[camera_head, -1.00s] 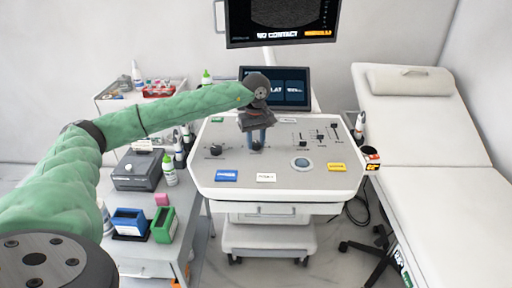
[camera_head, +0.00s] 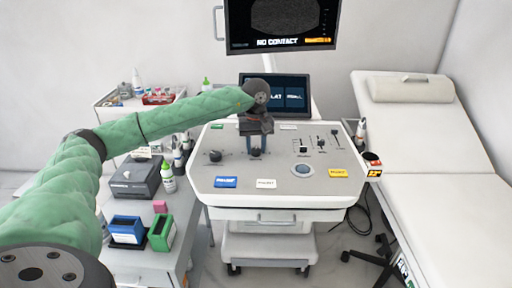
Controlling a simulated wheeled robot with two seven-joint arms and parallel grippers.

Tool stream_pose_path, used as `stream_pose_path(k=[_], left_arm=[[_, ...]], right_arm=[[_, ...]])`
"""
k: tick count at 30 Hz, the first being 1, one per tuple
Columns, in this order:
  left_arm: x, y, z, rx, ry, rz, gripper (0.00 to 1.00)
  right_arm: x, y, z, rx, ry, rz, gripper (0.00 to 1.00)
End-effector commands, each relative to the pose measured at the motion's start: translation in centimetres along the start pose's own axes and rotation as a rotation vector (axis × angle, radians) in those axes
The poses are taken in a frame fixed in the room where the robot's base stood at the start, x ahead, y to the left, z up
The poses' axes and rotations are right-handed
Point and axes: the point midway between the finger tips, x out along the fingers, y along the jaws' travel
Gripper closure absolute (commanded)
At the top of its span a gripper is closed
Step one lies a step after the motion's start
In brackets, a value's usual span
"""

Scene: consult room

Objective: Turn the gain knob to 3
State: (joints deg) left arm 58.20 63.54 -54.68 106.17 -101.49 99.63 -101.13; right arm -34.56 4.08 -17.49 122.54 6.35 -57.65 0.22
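The control console (camera_head: 210,182) stands in the middle of the head view. Two dark knobs sit on its panel: a left one (camera_head: 215,156) and a middle one (camera_head: 256,154). Their labels and scale marks are too small to read, so I cannot tell which is the gain knob or its setting. My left gripper (camera_head: 256,147) points down at the middle knob, its bluish fingertips at or just above the knob's top. Whether they touch it or grip it is not clear. The gripper hides the panel behind the knob. My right gripper is out of view.
Several sliders (camera_head: 319,144) and a round trackball (camera_head: 302,171) lie to the right on the panel. A screen (camera_head: 280,93) and an upper monitor (camera_head: 281,22) stand behind. A cart with boxes (camera_head: 127,229) is at left, an exam bed (camera_head: 425,150) at right.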

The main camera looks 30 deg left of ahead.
Motion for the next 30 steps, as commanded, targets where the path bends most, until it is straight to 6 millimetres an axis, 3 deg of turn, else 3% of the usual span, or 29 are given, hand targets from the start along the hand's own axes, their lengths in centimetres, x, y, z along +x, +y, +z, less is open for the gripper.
stream_pose_path(k=[3, 14, 24, 30], left_arm=[[0.0, 0.0, 0.0, -0.001, 0.0, 0.0, 0.48], [-0.6, 0.0, 0.0, -0.001, 0.0, 0.001, 0.48], [-5.5, 0.0, -0.1, -0.001, 0.002, 0.003, 0.48], [-7.4, 0.0, 0.0, -0.001, 0.0, 0.001, 0.48]], right_arm=[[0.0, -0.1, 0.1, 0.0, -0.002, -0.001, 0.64], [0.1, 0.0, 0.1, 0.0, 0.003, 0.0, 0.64], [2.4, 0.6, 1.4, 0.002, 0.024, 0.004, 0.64], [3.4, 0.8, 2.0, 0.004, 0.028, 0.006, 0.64]])
